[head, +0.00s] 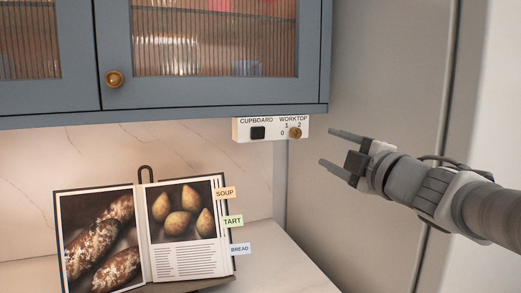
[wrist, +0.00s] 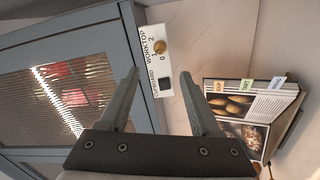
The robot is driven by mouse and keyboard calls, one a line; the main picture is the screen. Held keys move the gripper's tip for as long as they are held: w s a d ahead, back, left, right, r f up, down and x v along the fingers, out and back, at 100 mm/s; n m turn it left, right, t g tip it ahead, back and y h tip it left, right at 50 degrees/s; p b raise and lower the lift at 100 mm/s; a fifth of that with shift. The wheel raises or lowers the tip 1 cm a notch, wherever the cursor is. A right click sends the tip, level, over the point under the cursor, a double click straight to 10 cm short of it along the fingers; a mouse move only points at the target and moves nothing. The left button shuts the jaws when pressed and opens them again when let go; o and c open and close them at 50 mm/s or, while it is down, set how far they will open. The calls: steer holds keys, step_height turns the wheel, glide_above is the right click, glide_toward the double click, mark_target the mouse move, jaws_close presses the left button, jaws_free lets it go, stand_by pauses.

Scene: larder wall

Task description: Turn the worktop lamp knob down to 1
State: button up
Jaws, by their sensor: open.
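The worktop lamp knob (head: 295,132) is a small round brass knob on the right of a white switch panel (head: 271,138) under the wall cupboard. The marks 0, 1 and 2 stand around it; which one it points at is too small to tell. The panel's black cupboard switch (head: 258,133) is left of the knob. In the wrist view the knob (wrist: 159,46) shows ahead, beyond the fingertips. My gripper (head: 338,148) is open and empty, to the right of the panel and apart from it. Both fingers (wrist: 159,75) show in the wrist view.
A blue-grey wall cupboard (head: 200,98) with ribbed glass doors and a brass door knob (head: 114,78) hangs above the panel. An open cookbook (head: 185,262) with coloured tabs stands on the worktop (head: 285,262) below. A tall grey panel (head: 385,75) is behind my arm.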

steer(key=shift+v, duration=2.05)
steer(key=s+d+f+m+g+h+p, duration=0.5)
steer(key=m+h, duration=0.4)
steer(key=m, duration=0.5)
steer(key=s+a+f+m+g+y+p, duration=0.1)
steer(key=s+a+f+m+g+p, duration=0.1)
steer(key=s+a+f, duration=0.3)
steer(key=s+a+f+m+g+y+p, duration=0.1)
steer(key=s+a+f+m+g+y, duration=0.1)
steer(key=s+a+f+g, duration=0.3)
steer(key=s, duration=0.3)
steer(key=shift+s+y+p, duration=0.3)
steer(key=shift+s+p, duration=0.05)
steer(key=shift+p, duration=0.05)
